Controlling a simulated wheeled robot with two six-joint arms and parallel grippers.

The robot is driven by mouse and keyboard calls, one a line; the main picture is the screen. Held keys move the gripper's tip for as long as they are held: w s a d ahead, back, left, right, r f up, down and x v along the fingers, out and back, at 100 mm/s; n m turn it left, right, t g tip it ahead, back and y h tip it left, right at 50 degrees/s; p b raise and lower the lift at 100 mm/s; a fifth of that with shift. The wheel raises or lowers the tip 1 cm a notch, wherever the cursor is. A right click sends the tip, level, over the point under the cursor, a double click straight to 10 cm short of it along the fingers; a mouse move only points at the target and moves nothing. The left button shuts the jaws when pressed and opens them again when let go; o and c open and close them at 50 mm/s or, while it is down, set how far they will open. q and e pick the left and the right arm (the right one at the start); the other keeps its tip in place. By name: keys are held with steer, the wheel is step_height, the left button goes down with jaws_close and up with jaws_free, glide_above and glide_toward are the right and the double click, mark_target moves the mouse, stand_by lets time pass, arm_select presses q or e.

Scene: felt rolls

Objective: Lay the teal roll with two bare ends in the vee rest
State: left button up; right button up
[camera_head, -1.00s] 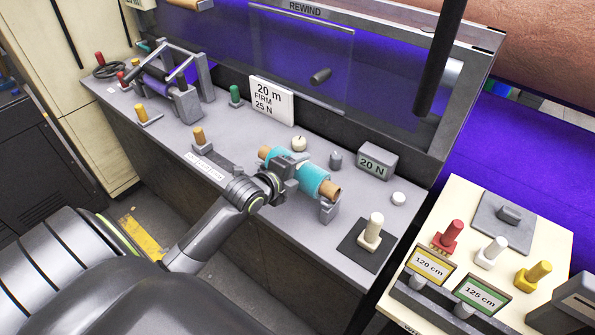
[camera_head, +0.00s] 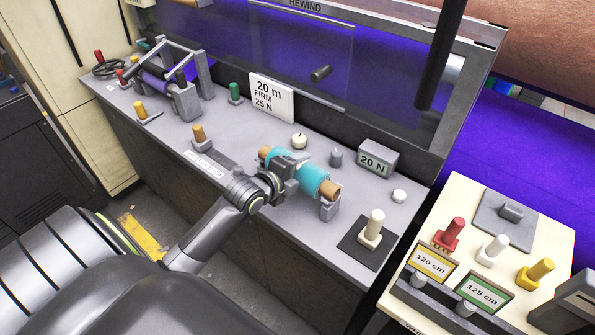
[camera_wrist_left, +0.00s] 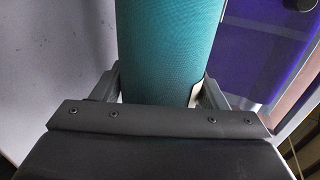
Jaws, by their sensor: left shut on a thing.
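The teal roll (camera_head: 311,180) has two bare brown core ends, one at the upper left and one at the lower right. My left gripper (camera_head: 289,165) is shut around its middle. In the left wrist view the teal roll (camera_wrist_left: 165,50) lies between the two fingers (camera_wrist_left: 160,92), and a small white tag shows at its right side. The grey vee rest (camera_head: 329,209) stands right under the roll's lower-right core end. I cannot tell whether the core touches it. The rest's other parts are hidden behind the roll and gripper. My right gripper is not in view.
A white sign reading 20 m FIRM 25 N (camera_head: 271,98) and a 20 N block (camera_head: 377,159) stand behind the roll. A cream knob (camera_head: 299,141) and a grey knob (camera_head: 336,158) are close by. A white peg on a dark pad (camera_head: 371,230) stands to the right.

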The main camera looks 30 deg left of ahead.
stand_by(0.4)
arm_select(q)
steer(key=o, duration=1.4)
steer(key=shift+c, duration=0.2)
steer(key=shift+f, duration=0.1)
steer(key=shift+s, duration=0.1)
steer(key=v, duration=1.7)
steer(key=shift+r+b, duration=0.2)
steer(key=shift+b, duration=0.2)
